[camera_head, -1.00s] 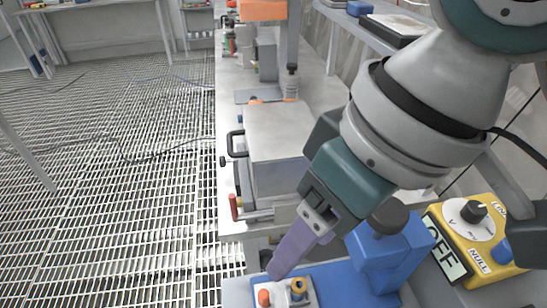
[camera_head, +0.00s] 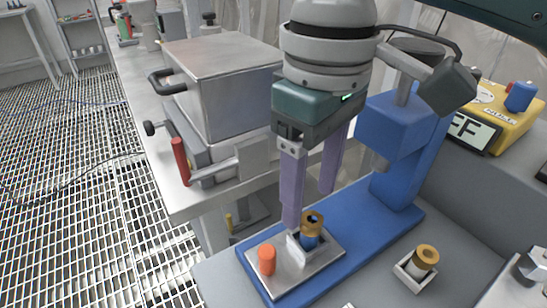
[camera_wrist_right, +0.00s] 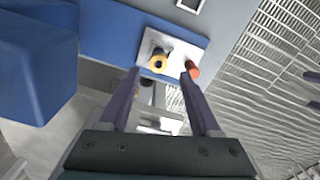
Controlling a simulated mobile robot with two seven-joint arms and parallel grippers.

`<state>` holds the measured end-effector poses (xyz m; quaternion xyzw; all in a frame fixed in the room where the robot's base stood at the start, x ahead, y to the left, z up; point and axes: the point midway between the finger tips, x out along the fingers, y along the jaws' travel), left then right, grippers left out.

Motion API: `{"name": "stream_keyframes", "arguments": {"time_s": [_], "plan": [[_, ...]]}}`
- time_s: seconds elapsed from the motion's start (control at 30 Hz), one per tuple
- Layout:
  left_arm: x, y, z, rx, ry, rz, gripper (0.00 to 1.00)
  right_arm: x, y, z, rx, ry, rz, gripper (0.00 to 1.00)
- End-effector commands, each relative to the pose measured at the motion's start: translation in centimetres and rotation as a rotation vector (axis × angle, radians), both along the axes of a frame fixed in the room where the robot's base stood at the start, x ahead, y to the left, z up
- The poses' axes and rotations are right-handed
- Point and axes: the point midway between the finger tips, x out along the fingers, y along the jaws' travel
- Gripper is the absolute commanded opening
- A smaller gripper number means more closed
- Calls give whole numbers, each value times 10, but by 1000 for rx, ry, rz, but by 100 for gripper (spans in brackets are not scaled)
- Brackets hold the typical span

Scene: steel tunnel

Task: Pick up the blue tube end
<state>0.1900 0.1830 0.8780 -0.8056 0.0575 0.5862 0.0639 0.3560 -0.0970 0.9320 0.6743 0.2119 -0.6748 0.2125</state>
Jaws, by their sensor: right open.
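The blue tube end (camera_head: 310,241) stands upright with a brass ring on top, in a white holder on a metal plate (camera_head: 290,278). In the right wrist view its brass ring (camera_wrist_right: 158,63) shows from above, and the blue part is mostly hidden. My right gripper (camera_head: 309,208) is open, with two purple fingers pointing down just above and behind the tube end. In the wrist view its fingertips (camera_wrist_right: 160,76) lie either side of the ring's line, with nothing held between them. My left gripper is in no view.
An orange cylinder (camera_head: 267,259) stands on the same plate. A blue press-like stand (camera_head: 395,125) rises close to the right. Another brass-topped piece (camera_head: 425,258) sits in a white square holder. A yellow meter (camera_head: 502,110) and a metal box (camera_head: 222,85) stand behind.

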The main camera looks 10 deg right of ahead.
Motion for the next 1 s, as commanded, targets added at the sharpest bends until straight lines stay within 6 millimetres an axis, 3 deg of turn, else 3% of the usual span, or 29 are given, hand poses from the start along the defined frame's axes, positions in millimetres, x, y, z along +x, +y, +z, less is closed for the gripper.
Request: {"name": "stream_keyframes", "arguments": {"time_s": [0.3,0.6,1.0], "plan": [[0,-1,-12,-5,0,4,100,-3,-6,-47,-1,1,0,64],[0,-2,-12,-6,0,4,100,-2,-6,-52,0,-1,2,64],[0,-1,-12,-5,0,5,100,-2,-5,-51,0,-1,2,20]]}}
